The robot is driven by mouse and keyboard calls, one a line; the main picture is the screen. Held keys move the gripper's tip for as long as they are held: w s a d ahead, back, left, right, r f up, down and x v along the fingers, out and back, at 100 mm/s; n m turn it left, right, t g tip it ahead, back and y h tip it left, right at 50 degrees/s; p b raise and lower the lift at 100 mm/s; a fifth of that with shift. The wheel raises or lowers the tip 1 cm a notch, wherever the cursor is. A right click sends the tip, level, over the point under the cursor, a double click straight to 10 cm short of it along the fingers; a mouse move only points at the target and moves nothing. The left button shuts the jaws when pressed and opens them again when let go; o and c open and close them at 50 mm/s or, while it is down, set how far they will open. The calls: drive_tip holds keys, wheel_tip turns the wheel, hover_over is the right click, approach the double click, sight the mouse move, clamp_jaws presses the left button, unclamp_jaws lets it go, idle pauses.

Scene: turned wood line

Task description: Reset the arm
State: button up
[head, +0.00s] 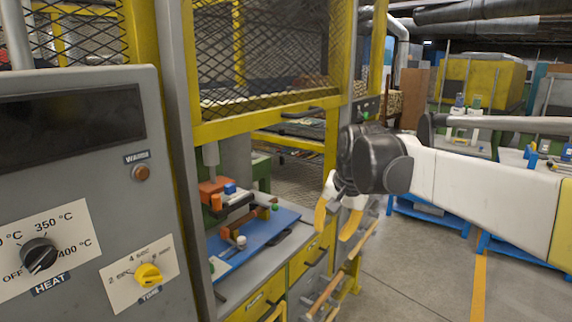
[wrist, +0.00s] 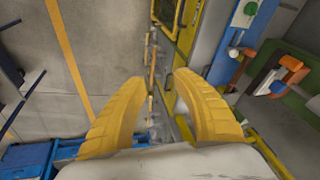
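My gripper (head: 338,222) hangs at the end of my arm, which reaches in from the right in the head view. Its two yellow fingers point down and stand apart with nothing between them. The wrist view shows the same fingers (wrist: 160,105) spread at the lower middle, with the floor and the bench front beyond. The gripper is in front of the yellow-framed bench, to the right of its blue plate (head: 262,243), and touches nothing that I can see.
A grey control panel (head: 75,120) with a HEAT knob (head: 39,255) and a yellow TIME knob (head: 149,275) fills the left. A mesh guard (head: 265,60) hangs above the bench. Open floor (head: 410,265) lies to the right, with blue stands behind.

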drive_tip(key=s+d+f+n+t, duration=0.1)
drive_tip(key=s+d+f, duration=0.3)
drive_tip(key=s, duration=0.9)
drive_tip(key=s+d+f+n+t+h, duration=0.1)
drive_tip(key=s+d+f, duration=0.3)
drive_tip(key=s, duration=0.8)
drive_tip(key=shift+s+f+n+t, duration=0.4)
drive_tip(key=shift+f+n+t, duration=0.2)
drive_tip(key=shift+n, duration=0.3)
drive_tip(key=shift+o, duration=0.2)
